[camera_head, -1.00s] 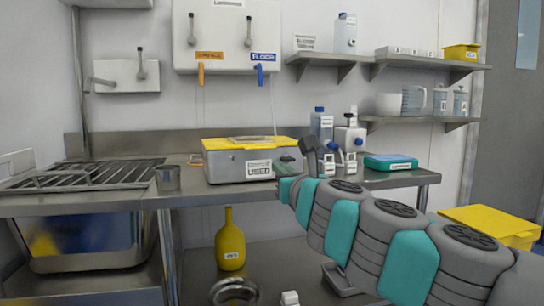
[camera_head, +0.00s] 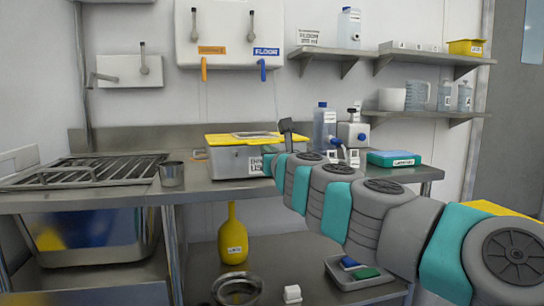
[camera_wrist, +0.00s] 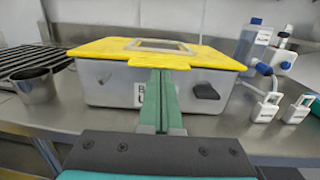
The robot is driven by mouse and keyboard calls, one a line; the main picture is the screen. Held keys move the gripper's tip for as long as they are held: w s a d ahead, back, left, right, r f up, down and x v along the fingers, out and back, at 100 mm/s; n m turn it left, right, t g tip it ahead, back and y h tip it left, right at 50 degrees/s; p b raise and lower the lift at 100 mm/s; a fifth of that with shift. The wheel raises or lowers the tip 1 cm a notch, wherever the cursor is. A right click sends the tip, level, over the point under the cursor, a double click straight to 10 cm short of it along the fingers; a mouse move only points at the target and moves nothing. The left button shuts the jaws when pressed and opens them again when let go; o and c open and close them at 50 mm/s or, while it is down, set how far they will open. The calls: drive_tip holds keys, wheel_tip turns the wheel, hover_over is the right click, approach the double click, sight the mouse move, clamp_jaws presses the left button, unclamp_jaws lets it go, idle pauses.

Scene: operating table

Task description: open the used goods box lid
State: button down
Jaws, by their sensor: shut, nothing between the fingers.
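The grey used goods box (camera_head: 228,163) stands on the steel counter with its yellow lid (camera_head: 228,140) lying closed on top. In the wrist view, the box (camera_wrist: 100,86) fills the middle, and the yellow lid (camera_wrist: 100,50) has a tab at its front edge. My gripper (camera_wrist: 163,74) is shut and empty. Its green fingers point at the box front, tips at or just under the lid's tab; I cannot tell whether they touch. The fingers cover part of the label. A dark latch-like piece shows right of them.
A metal cup (camera_head: 172,174) and a wire rack (camera_head: 85,172) are left of the box. A bottle (camera_head: 324,128), a white jug (camera_head: 352,134) and a teal case (camera_head: 394,159) stand to the right. The counter's front edge lies below the box.

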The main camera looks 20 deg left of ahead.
wheel_tip(320, 180, up, 3)
drive_tip(key=shift+w+a+f+p, duration=0.1)
drive_tip(key=shift+w+p, duration=0.05)
drive_tip(key=shift+p, duration=0.3)
drive_tip(key=shift+r, duration=0.35)
idle(0.4)
